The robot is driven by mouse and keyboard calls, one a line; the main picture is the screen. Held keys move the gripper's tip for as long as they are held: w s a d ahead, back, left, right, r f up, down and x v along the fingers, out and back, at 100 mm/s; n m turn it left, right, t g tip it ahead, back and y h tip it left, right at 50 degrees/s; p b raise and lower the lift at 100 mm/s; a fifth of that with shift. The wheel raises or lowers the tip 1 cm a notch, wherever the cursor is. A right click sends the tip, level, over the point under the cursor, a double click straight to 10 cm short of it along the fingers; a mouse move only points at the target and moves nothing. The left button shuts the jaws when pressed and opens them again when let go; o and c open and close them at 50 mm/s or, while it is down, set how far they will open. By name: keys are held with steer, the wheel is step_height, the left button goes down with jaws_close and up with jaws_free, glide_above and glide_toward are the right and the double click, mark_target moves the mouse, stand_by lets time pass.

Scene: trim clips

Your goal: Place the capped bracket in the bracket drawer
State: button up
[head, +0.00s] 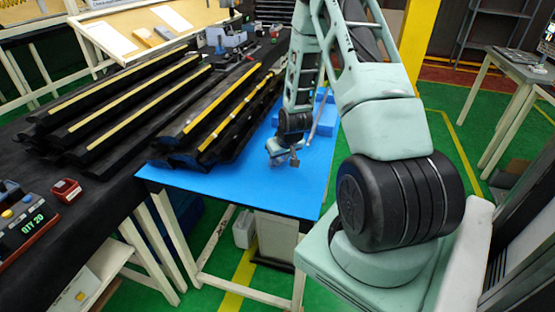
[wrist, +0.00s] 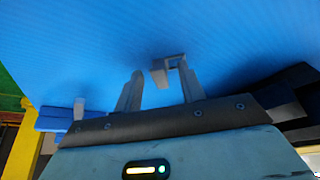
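A small grey angled bracket (wrist: 159,76) shows in the wrist view against the blue mat, between the fingertips and nearer the right one. I cannot tell a cap on it. My gripper (wrist: 160,84) has its two grey fingers apart, with a gap between the left finger and the bracket. Whether the right finger touches the bracket is unclear. In the head view my gripper (head: 283,157) hangs low over the blue mat (head: 235,187). Blue box-like shapes (head: 325,112) stand behind it, partly hidden by my arm. I cannot tell whether one is the bracket drawer.
A blue block with a grey tab (wrist: 60,120) is at the wrist view's left. The mat's front is clear.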

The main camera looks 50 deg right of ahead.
steer(key=shift+f, duration=0.1)
steer(key=shift+c, duration=0.3)
jaws_close()
